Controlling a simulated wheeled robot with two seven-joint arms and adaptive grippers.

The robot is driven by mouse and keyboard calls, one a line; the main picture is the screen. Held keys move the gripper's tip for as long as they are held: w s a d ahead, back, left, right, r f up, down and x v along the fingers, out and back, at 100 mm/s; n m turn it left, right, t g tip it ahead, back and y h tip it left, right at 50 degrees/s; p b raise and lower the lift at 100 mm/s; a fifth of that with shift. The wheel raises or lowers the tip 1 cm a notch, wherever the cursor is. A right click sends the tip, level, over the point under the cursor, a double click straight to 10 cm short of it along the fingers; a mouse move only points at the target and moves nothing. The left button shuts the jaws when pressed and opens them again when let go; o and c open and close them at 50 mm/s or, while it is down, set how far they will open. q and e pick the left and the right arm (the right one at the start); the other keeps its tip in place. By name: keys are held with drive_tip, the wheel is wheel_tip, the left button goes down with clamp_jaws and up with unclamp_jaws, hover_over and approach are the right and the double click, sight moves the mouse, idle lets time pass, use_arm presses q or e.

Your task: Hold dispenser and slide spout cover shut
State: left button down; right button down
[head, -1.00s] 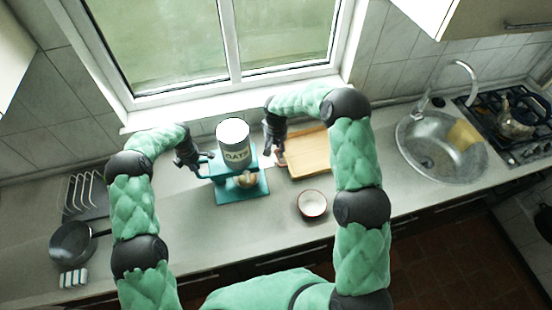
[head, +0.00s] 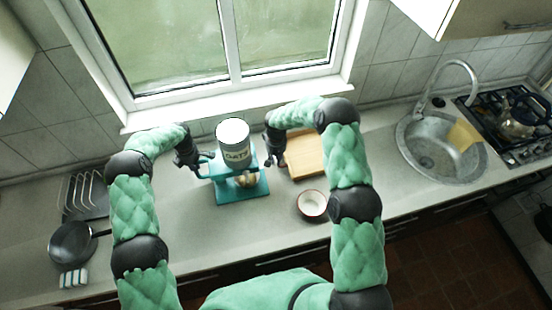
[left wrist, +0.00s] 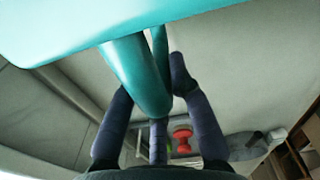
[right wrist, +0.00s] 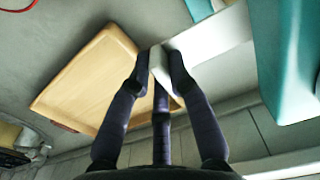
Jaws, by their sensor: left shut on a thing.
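The dispenser is a white canister (head: 232,133) marked OATS on a teal stand (head: 229,196). My left gripper (head: 201,164) is shut on the stand's teal side handle; in the left wrist view the handle (left wrist: 138,75) passes between its fingers. A flat white bar (right wrist: 215,42), seemingly the spout cover, reaches out from the teal stand in the right wrist view. My right gripper (right wrist: 160,65) has its fingertips on either side of the bar's end; whether they grip it is unclear. In the head view my right gripper (head: 274,158) is just right of the dispenser. The spout is hidden.
A wooden board (head: 306,155) lies right of the dispenser, close to my right gripper. A round tan thing (head: 246,180) sits under the canister. A pan (head: 72,243) and rack are at far left.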

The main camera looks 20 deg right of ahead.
sight(262, 163)
drive_tip(key=shift+a, duration=1.8)
drive_tip(key=c, duration=1.1)
unclamp_jaws()
drive_tip(key=shift+c, duration=0.2)
drive_tip(key=shift+w, duration=0.1)
